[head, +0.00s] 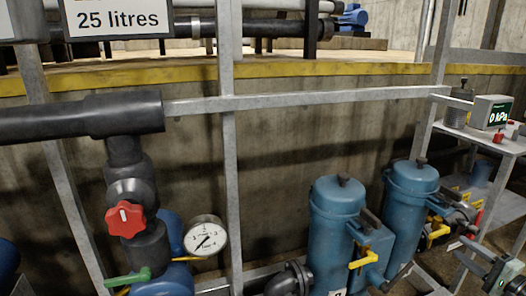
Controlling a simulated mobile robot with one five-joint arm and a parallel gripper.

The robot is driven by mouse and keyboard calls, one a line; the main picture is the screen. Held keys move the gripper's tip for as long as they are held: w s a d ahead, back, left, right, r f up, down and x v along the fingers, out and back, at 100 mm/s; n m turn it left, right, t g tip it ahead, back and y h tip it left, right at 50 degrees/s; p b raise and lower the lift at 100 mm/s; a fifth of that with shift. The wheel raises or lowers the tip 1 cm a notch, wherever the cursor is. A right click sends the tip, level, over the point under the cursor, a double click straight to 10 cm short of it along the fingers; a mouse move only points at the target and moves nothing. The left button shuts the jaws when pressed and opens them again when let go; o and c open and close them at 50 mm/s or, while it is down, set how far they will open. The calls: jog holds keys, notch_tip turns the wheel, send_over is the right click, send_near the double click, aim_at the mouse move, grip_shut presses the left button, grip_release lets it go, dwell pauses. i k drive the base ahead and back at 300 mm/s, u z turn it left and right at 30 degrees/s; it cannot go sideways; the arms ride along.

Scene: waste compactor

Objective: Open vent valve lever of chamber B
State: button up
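Two blue cylindrical chambers stand at the lower right: a nearer one (337,225) and a farther one (411,200). The nearer has a yellow lever (364,259) on its right side, and the farther has yellow parts (438,231) on its right. A white label (337,292) on the nearer chamber is cut off by the bottom edge, so I cannot tell which chamber is B. What looks like my gripper (460,249) reaches in from the lower right edge, with two dark fingers apart and nothing visible between them. It is right of both chambers and appears clear of their levers.
A thick black pipe (60,122) with a red knob (125,218), green lever (128,277) and dial gauge (206,236) fills the left. Grey metal posts and a rail (300,100) cross in front of the concrete wall. A kPa display (492,112) sits on a shelf at right.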

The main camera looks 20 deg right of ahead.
aim_at(371, 258)
jog(key=k, duration=0.95)
jog(key=z, duration=0.05)
